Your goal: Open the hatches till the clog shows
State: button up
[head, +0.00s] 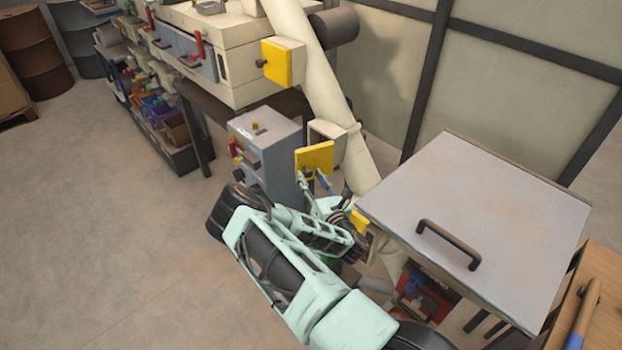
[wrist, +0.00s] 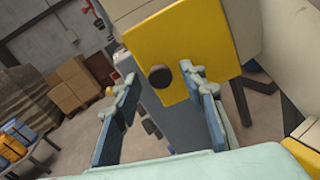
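A cream chute (head: 320,85) slants down with yellow hatches on it. The upper hatch (head: 283,62) lies flat on its box and looks closed. The middle hatch (head: 315,158) appears swung out from its box (head: 332,133), whose mouth partly shows; no clog is seen there. In the wrist view this yellow panel (wrist: 195,50) fills the centre, with a dark round knob (wrist: 160,76). My gripper (head: 312,178) is open just below it, its blue-padded fingers (wrist: 159,80) either side of the knob; contact cannot be told. A lower yellow hatch (head: 358,220) is mostly hidden by my arm.
A grey control box (head: 265,150) stands left of the chute. A large grey lidded bin (head: 475,215) with a dark handle stands close on the right. Shelves with coloured bins (head: 160,110) are at upper left. The floor (head: 100,230) at left is clear.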

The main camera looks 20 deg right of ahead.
aim_at(311, 153)
jog(key=shift+r, duration=0.1)
notch_tip(311, 153, up, 10)
jog(key=shift+f, duration=0.1)
dwell(0.3)
